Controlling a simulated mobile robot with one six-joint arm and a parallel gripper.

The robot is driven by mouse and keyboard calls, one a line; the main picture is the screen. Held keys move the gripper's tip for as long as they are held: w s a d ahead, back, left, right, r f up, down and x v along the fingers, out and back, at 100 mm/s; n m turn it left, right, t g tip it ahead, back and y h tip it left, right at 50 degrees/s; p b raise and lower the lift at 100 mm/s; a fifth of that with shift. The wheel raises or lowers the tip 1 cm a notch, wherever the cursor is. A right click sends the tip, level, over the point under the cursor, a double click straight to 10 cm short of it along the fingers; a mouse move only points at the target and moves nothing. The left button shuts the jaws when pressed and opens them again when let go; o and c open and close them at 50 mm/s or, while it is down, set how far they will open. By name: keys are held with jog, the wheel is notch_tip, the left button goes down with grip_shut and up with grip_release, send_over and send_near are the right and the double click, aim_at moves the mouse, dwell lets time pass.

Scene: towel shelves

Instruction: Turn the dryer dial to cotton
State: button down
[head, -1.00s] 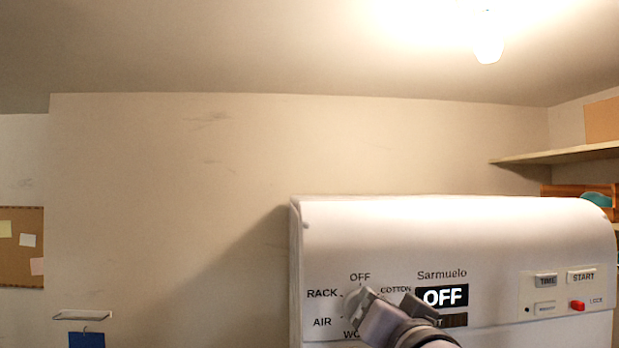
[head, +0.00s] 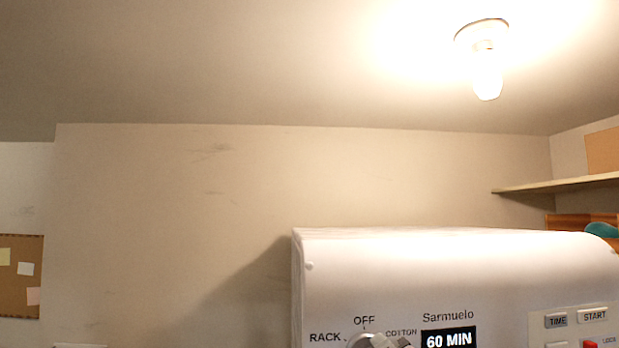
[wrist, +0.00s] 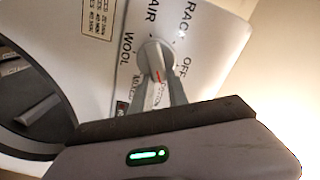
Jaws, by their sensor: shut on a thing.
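The dryer (head: 450,262) is a white machine at the lower right of the head view, with its panel partly cut off by the frame's bottom edge. Its display (head: 449,340) reads 60 MIN. The dial (head: 364,341) is grey and round, with OFF above it, RACK to its left and COTTON to its right. In the wrist view the dial (wrist: 156,58) shows a red pointer mark, with RACK, AIR, WOOL and OFF around it. My gripper (wrist: 157,88) is shut on the dial's grip. Its fingers hide part of the COTTON side.
The TIME button (head: 556,321) and START button (head: 594,315) are on the panel's right, above a red button (head: 589,345). A wooden shelf (head: 560,184) is at the right wall. A cork board (head: 20,272) hangs at left.

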dwell(0.3)
jog(key=c, duration=1.3)
grip_release()
jog(key=shift+a, duration=0.1)
jog(key=s+p, duration=0.1)
jog(key=s, duration=0.2)
jog(key=s+p, duration=0.1)
jog(key=s, duration=0.3)
jog(key=s+d+p, duration=0.1)
jog(key=s, duration=0.3)
jog(key=shift+f, duration=0.15)
jog(key=shift+a, duration=0.1)
